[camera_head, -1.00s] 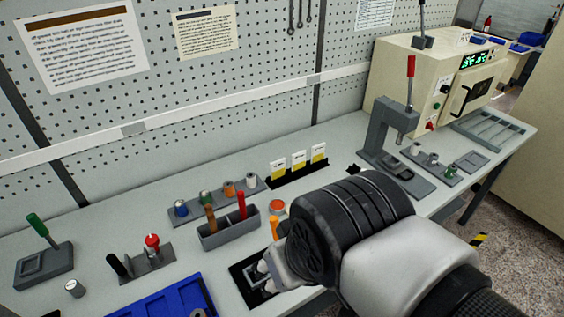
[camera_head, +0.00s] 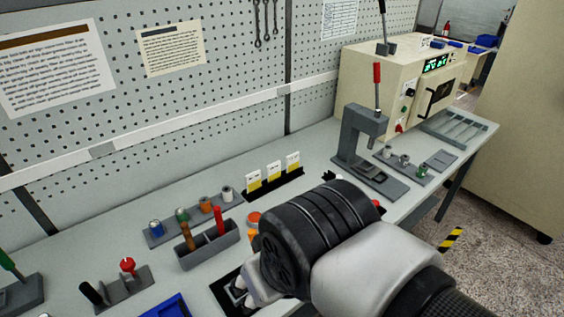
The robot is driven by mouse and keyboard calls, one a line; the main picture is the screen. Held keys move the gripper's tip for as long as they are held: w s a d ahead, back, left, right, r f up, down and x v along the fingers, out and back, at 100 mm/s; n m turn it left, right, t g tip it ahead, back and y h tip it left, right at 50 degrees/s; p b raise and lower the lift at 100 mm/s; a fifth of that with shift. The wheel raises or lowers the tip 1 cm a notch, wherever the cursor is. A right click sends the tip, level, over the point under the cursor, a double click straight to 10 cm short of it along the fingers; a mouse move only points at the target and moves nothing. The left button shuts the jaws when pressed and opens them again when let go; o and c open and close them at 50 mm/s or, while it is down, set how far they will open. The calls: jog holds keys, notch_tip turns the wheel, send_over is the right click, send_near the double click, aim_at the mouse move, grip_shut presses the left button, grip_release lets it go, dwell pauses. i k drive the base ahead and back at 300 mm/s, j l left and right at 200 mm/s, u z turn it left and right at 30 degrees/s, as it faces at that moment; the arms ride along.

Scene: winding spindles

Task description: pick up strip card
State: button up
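Three upright white-and-yellow cards stand in a black holder (camera_head: 272,188) on the bench, near the pegboard: a left card (camera_head: 254,181), a middle card (camera_head: 274,172) and a right card (camera_head: 293,162). I cannot tell which is the strip card. My gripper (camera_head: 238,294) points down at the bench's front, over a dark pad (camera_head: 222,286), nearer to me than the cards and apart from them. My own wrist hides much of it, so its opening and whatever is between the fingers cannot be made out.
A grey bin with handled tools (camera_head: 208,247) and a rack of small spools (camera_head: 190,218) stand left of the cards. A lever press (camera_head: 361,150) stands to the right, before a beige machine (camera_head: 395,85). A blue tray (camera_head: 168,306) lies at the front left.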

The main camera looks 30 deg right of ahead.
aim_at(293, 160)
jog(key=i+l+u, duration=0.25)
jog(key=l, duration=0.95)
jog(key=l+u, duration=0.3)
jog(key=l, duration=0.9)
jog(key=k, duration=0.05)
